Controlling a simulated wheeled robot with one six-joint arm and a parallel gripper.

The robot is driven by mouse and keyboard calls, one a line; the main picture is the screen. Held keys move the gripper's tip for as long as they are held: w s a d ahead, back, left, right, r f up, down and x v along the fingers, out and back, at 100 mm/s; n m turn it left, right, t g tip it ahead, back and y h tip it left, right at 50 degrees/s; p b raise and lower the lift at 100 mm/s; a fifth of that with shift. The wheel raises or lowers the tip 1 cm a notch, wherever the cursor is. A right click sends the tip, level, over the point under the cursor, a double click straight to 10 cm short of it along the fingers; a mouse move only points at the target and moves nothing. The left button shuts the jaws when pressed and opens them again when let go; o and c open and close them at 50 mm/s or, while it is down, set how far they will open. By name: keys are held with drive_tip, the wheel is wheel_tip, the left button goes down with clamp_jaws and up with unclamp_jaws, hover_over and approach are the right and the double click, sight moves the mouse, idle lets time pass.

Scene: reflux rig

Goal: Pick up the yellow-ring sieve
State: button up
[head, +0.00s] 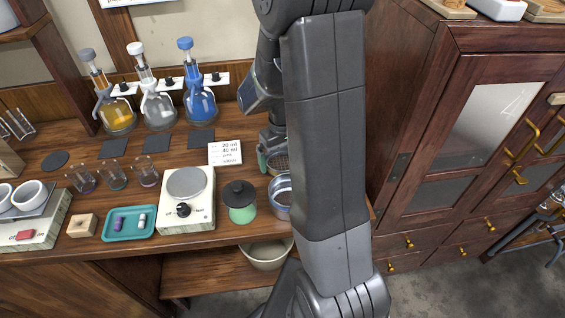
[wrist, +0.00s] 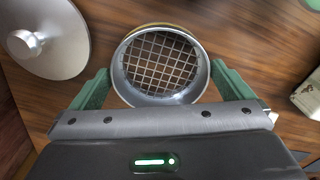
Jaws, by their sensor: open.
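The yellow-ring sieve (wrist: 160,62) is a round metal sieve with a coarse square mesh, and a thin yellow band shows at its far rim in the wrist view. My gripper (wrist: 160,74) is open, with one green finger on each side of the sieve. The right finger is very close to the wall; whether either finger touches it I cannot tell. In the head view my gripper (head: 266,159) is at the back right of the bench, beside the sieve (head: 279,163), which my arm partly hides.
A metal vessel (head: 279,198) stands in front of the sieve, partly behind my arm. A green jar with a dark lid (head: 240,199) and a hotplate (head: 187,213) stand left. A card (head: 225,153) is near my gripper. A round knobbed metal lid (wrist: 48,38) lies left in the wrist view.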

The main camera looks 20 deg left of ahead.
sight(282, 163)
drive_tip(key=shift+f, duration=0.4)
drive_tip(key=shift+c, duration=0.2)
drive_tip(key=c, duration=0.7)
drive_tip(key=shift+r, duration=0.1)
wheel_tip(282, 163, up, 10)
drive_tip(key=shift+f, duration=0.1)
